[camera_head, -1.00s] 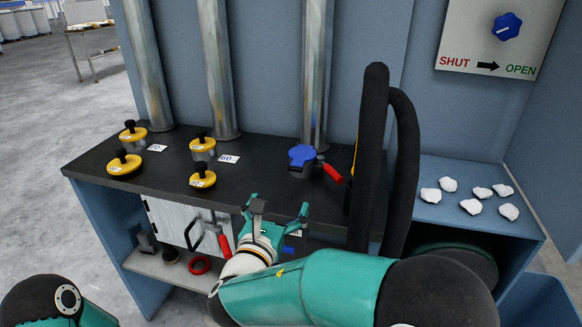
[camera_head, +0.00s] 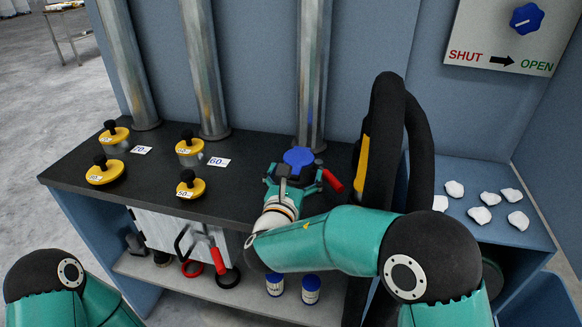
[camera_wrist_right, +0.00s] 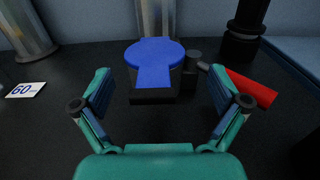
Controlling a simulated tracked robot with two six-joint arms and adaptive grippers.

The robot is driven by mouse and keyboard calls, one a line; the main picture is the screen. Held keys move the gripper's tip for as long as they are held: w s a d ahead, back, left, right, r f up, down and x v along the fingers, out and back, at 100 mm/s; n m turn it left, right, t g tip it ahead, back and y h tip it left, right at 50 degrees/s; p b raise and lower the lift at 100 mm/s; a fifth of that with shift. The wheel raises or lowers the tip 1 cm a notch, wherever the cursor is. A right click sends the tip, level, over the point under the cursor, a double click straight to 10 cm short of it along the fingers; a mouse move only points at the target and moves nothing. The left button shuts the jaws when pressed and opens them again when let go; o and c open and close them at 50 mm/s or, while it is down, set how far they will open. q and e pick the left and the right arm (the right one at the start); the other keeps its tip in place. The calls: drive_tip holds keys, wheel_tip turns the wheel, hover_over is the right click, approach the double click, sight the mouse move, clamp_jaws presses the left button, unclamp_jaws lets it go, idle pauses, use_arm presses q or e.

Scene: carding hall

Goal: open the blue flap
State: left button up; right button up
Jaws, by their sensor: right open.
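The blue flap (camera_head: 299,157) lies flat over the foot of the right-hand metal pipe on the dark bench top, and it looks closed. In the right wrist view the blue flap (camera_wrist_right: 155,56) has a round disc and a tab toward me, over a dark block. A red handle (camera_head: 332,181) sticks out at its right; it also shows in the right wrist view (camera_wrist_right: 252,88). My right gripper (camera_head: 293,178) is open in front of the flap, its fingers apart on either side of the tab, with nothing between them in contact. My left gripper is out of view; only its arm shows.
Several yellow knobbed weights (camera_head: 191,184) stand at the bench's left, with number cards (camera_head: 219,162). A thick black hose (camera_head: 384,140) rises right of the flap. White lumps (camera_head: 480,215) lie on the blue shelf. A blue dial (camera_head: 526,18) is on the wall panel.

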sight(295, 166)
drive_tip(key=shift+a, duration=0.25)
drive_tip(key=shift+c, duration=0.5)
drive_tip(key=c, duration=1.6)
drive_tip(key=shift+r+p, duration=0.5)
drive_tip(key=shift+p, duration=0.2)
drive_tip(key=r+g+p, duration=0.1)
drive_tip(key=g+p, duration=0.1)
drive_tip(key=p, duration=0.3)
drive_tip(key=w+r+g+y+p, duration=0.1)
drive_tip(key=r+g+p, duration=0.1)
drive_tip(key=p, duration=0.3)
drive_tip(key=r+g+y+p, duration=0.1)
drive_tip(key=r+g+p, duration=0.1)
drive_tip(key=p, duration=0.3)
drive_tip(key=shift+w+d+p, duration=0.25)
drive_tip(key=shift+w+p, duration=0.1)
drive_tip(key=shift+p, duration=0.05)
drive_tip(key=shift+w+g+p, duration=0.15)
drive_tip(key=shift+g+p, duration=0.25)
drive_tip(key=shift+p, duration=0.35)
